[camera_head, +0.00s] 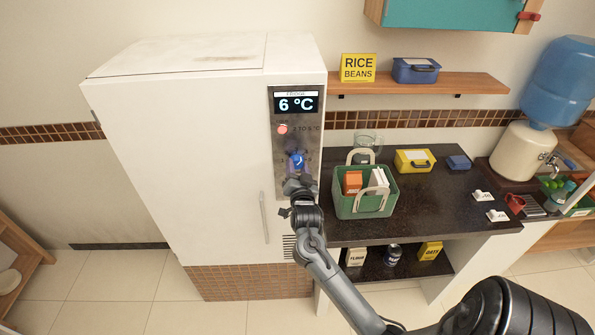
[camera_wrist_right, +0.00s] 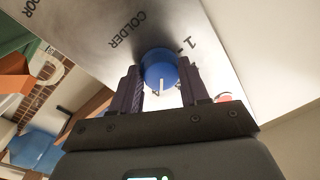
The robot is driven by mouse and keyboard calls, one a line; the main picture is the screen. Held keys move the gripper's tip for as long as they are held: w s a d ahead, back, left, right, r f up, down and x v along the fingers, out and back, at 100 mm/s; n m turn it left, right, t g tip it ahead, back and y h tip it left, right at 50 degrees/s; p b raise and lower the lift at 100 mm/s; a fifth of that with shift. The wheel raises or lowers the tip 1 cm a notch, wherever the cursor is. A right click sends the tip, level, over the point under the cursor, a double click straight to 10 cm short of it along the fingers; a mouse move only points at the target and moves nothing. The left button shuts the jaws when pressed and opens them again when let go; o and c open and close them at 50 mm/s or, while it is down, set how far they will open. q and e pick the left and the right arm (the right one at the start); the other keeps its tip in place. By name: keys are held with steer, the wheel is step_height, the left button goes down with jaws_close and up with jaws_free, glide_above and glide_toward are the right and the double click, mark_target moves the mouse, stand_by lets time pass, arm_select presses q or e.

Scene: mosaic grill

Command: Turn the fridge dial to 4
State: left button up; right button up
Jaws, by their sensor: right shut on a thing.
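The white fridge (camera_head: 190,150) stands left of centre with a metal control panel (camera_head: 281,136) on its front. Its display (camera_head: 297,104) reads 6 °C. My right gripper (camera_head: 298,170) is at the blue dial (camera_head: 297,158) low on the panel. In the right wrist view the fingers of my right gripper (camera_wrist_right: 160,92) are shut on the blue dial (camera_wrist_right: 160,66), one on each side. A pale pointer mark shows on the dial. The panel has "COLDER" and "1" printed near it; the other numbers are hidden or cut off. My left gripper is not in view.
A pink-red button (camera_head: 282,129) sits above the dial. A green basket (camera_head: 362,205) with boxes stands on the dark counter (camera_head: 436,205) right of the fridge. A vertical handle (camera_head: 265,217) is on the fridge front below left of the dial. A wooden shelf (camera_head: 430,86) is above the counter.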

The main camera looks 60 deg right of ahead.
steer(key=shift+m, duration=0.6)
steer(key=o, duration=1.1)
steer(key=shift+c, duration=0.2)
steer(key=shift+a, duration=0.1)
steer(key=shift+s+a+f, duration=0.1)
steer(key=shift+s+a, duration=0.1)
steer(key=b+v, duration=0.1)
steer(key=v, duration=0.9)
